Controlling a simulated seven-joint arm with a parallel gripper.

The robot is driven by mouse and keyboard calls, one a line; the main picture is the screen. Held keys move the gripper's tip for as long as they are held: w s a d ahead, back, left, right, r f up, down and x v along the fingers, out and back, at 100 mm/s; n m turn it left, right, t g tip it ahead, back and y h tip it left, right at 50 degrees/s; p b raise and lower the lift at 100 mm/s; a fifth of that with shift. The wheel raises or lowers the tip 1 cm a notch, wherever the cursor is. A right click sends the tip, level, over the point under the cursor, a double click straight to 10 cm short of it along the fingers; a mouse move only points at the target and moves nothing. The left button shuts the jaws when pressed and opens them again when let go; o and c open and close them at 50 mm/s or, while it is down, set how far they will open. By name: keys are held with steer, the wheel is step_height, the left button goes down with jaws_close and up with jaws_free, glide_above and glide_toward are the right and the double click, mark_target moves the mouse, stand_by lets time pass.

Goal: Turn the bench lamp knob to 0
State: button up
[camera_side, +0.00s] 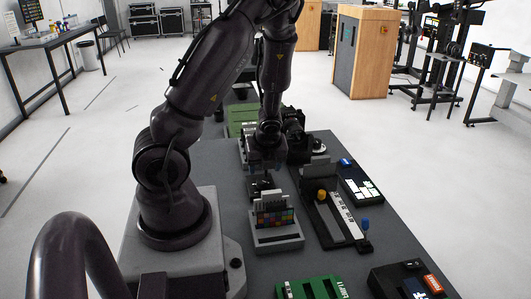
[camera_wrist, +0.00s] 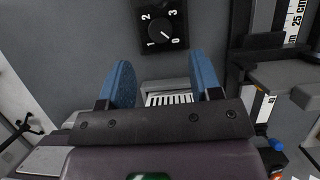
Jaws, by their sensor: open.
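In the wrist view a round black knob (camera_wrist: 160,30) sits on a dark panel at the top middle. White digits 0, 1, 2 and 3 surround it. A short white mark shows on its lower right, near the 0 side; its exact setting is hard to tell. My gripper (camera_wrist: 160,60) has two blue fingers spread apart, with nothing between them. The fingertips appear below the knob in the picture and apart from it. In the side view my gripper end is dark and low over the bench, and I cannot make out the knob there.
The grey bench (camera_side: 213,155) carries several devices. A colour chart (camera_side: 275,218) stands on a grey holder near my arm. A slider unit (camera_side: 335,215) with a yellow knob lies to the right. A scale ruler (camera_wrist: 292,22) shows at upper right in the wrist view.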

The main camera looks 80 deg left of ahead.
steer(key=shift+v, duration=2.7)
steer(key=d+r+n+t+h, duration=0.4)
steer(key=d+r+n+t, duration=0.1)
steer(key=d+r+n, duration=1.2)
steer(key=d+r, duration=0.3)
steer(key=d, duration=0.1)
steer(key=shift+s+n+t, duration=0.2)
steer(key=shift+n+t, duration=0.1)
steer(key=shift+n, duration=0.1)
steer(key=shift+d+r, duration=0.1)
steer(key=shift+d, duration=0.05)
